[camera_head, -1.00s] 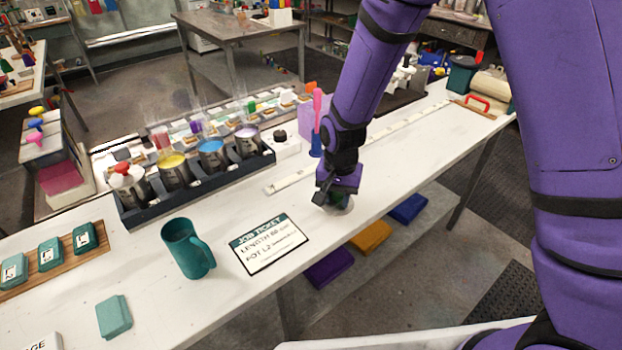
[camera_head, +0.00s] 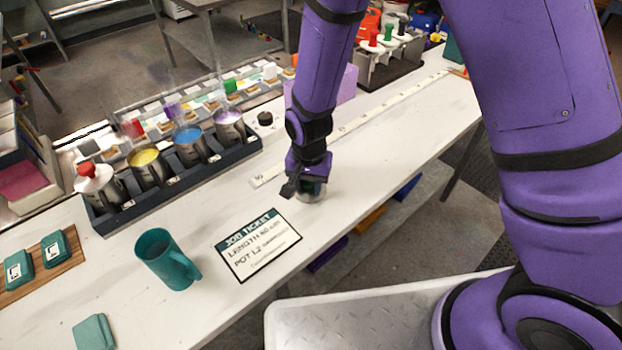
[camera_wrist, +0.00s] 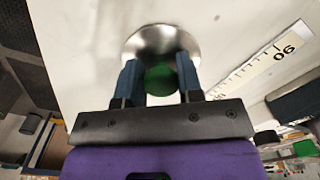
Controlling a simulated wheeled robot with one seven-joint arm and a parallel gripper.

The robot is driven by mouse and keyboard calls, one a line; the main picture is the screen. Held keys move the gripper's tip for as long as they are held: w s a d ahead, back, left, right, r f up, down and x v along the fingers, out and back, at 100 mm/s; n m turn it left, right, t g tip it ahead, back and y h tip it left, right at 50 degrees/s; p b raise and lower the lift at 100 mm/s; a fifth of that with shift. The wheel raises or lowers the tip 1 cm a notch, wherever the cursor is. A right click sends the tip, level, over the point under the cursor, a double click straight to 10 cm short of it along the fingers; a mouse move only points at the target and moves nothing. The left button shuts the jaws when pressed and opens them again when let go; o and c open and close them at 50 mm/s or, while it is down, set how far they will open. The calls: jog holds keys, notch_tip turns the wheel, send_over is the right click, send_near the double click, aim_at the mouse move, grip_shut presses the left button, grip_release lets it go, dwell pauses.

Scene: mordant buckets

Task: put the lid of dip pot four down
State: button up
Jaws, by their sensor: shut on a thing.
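My gripper (camera_head: 308,184) is low over the white bench, right of the job ticket. In the wrist view its two blue fingers (camera_wrist: 160,82) are shut on the green knob (camera_wrist: 159,78) of a round shiny steel lid (camera_wrist: 160,42). The lid also shows under the gripper in the head view (camera_head: 311,195), close to the bench top; I cannot tell if it touches. The dark rack (camera_head: 180,188) at left holds several steel pots: yellow (camera_head: 148,167), blue (camera_head: 190,147) and purple (camera_head: 229,127) contents show uncovered. The leftmost pot has a lid with a red knob (camera_head: 88,169).
The job ticket (camera_head: 257,244) lies left of the gripper. A teal mug (camera_head: 165,260) stands near the front. A long white ruler (camera_head: 365,122) lies behind the gripper. A small rack with coloured knobs (camera_head: 388,55) stands at the back. Bare bench lies right of the gripper.

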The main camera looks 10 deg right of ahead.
jog(key=shift+f, duration=0.1)
jog(key=o, duration=0.9)
jog(key=d+r+t, duration=0.1)
jog(key=d+r, duration=0.2)
jog(key=r, duration=0.8)
jog(key=d+r, duration=0.4)
jog(key=r, duration=0.6)
jog(key=s+d+r+n+t, duration=0.1)
jog(key=s+d+r, duration=0.4)
jog(key=s+d, duration=0.1)
jog(key=s+d+r+n+t, duration=0.1)
jog(key=s+d+r, duration=0.5)
jog(key=s+d+r+n+t, duration=0.2)
jog(key=s+d+r, duration=0.3)
jog(key=s, duration=0.1)
jog(key=shift+d+r, duration=0.35)
jog(key=shift+d, duration=0.05)
